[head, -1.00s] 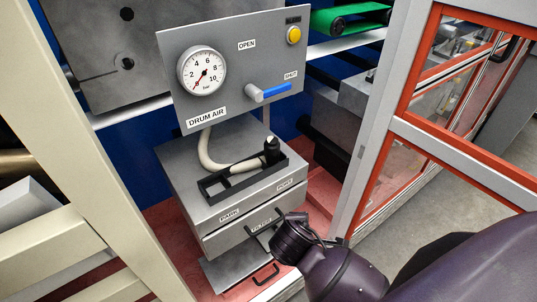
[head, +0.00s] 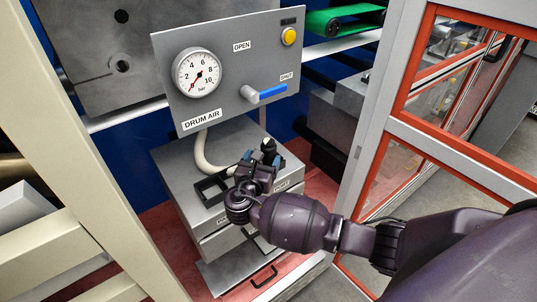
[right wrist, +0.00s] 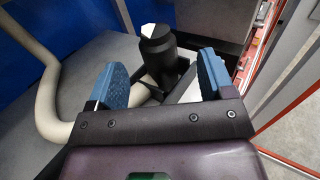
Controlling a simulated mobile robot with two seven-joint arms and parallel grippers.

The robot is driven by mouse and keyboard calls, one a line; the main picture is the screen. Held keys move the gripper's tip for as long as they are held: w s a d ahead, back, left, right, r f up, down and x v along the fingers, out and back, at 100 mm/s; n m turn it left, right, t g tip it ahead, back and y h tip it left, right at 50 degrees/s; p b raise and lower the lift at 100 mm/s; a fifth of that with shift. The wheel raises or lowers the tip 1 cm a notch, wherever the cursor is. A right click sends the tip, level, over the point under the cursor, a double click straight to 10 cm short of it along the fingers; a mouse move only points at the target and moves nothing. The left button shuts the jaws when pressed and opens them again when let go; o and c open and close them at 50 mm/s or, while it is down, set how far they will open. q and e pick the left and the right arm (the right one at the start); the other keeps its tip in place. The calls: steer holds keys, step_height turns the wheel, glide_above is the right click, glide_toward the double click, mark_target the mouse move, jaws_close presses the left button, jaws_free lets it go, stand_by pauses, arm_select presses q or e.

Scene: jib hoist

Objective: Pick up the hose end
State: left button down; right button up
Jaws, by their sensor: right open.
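The hose end is a black fitting (right wrist: 158,52) on a cream hose (right wrist: 52,105). It lies in a black open tray on top of the grey cabinet, and the hose (head: 203,155) runs up behind the gauge panel in the head view. My right gripper (right wrist: 160,85) is open, with blue fingers on either side of the fitting's line. In the head view the right gripper (head: 260,160) is over the tray and hides much of the hose end. Whether the fingers touch it cannot be told. My left gripper is not in view.
The panel (head: 230,70) with a gauge (head: 198,72) and blue-handled valve (head: 270,92) stands just behind the tray (head: 208,190). An orange-framed glazed door (head: 400,130) is at the right. A cream post (head: 95,150) stands at the left.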

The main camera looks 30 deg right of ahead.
mark_target(266, 149)
steer(key=x, duration=0.6)
steer(key=shift+w+d+f+b, duration=0.1)
steer(key=shift+w+f+b, duration=0.15)
steer(key=shift+w, duration=0.2)
steer(key=shift+w+d, duration=0.25)
steer(key=shift+d, duration=0.05)
steer(key=shift+r, duration=0.1)
steer(key=c, duration=0.9)
steer(key=shift+c, duration=0.8)
